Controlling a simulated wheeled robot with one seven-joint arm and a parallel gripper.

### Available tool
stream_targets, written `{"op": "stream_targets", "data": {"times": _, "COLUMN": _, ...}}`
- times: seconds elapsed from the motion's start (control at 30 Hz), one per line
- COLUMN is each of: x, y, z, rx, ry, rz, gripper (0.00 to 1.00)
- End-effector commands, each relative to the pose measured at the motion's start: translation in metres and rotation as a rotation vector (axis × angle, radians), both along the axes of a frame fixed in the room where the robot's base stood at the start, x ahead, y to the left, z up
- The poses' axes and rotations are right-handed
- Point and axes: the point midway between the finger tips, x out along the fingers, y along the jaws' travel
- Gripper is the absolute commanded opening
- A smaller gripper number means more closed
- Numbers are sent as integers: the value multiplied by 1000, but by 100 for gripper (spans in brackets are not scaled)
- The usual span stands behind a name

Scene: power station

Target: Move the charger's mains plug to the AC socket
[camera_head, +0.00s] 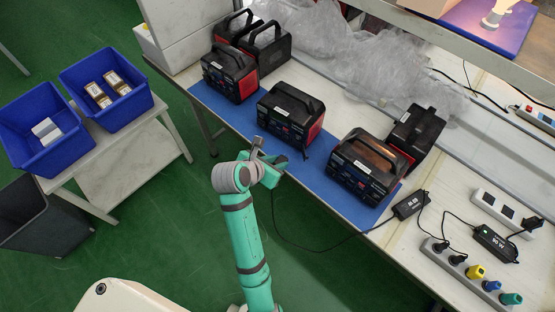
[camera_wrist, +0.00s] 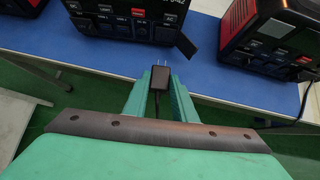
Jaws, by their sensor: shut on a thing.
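My gripper (camera_head: 268,158) is shut on the black mains plug, just off the front edge of the blue mat. In the wrist view the plug (camera_wrist: 160,79) sits between the green fingers, its two prongs pointing toward the middle power station. The middle power station (camera_head: 290,112) is black and red. Its front panel (camera_wrist: 125,20) shows several labelled ports, with an AC socket (camera_wrist: 166,31) at the right and a dark open flap (camera_wrist: 186,45) beside it. The prongs are apart from the panel. The plug's cable (camera_head: 320,250) runs right to the black charger (camera_head: 410,204).
Other power stations stand left (camera_head: 230,72) and right (camera_head: 365,166) on the blue mat (camera_head: 237,110). A power strip (camera_head: 465,265) with coloured plugs lies far right. Blue bins (camera_head: 75,140) stand on a side table at left. Crumpled plastic wrap (camera_head: 390,70) lies behind.

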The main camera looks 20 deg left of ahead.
Motion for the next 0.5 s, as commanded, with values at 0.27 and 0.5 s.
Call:
{"op": "stream_targets", "data": {"times": 0.27, "x": 19, "y": -5, "z": 0, "rx": 1, "ry": 0, "rz": -1, "gripper": 0}}
{"op": "stream_targets", "data": {"times": 0.5, "x": 35, "y": -9, "z": 0, "rx": 0, "ry": 0, "rz": -1, "gripper": 0}}
